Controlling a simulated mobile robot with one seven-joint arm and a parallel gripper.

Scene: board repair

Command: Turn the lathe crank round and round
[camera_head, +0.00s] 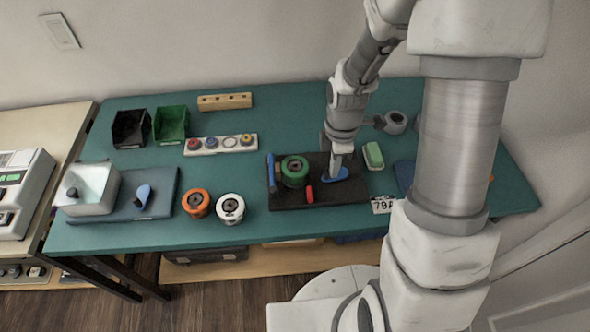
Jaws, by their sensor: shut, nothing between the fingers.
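A dark base board (322,199) lies on the teal bench and carries a green ring-shaped spool (295,170), a small red upright lever (309,194) and a flat blue crank-like piece (334,175). My gripper (336,174) is shut and points down at the blue piece. Its tips are at or just above the piece; I cannot tell whether they touch it. My fingers hide part of the blue piece, and any knob on it is not clear. A blue upright bar (271,170) stands at the board's left end.
At left, a blue-grey plate (165,200) carries a pale box (88,188) and a blue handle (145,196). Orange (196,204) and white (230,208) spools stand near the front edge. A green-and-white block (373,155) is close right of my gripper. My arm hides the bench's right part.

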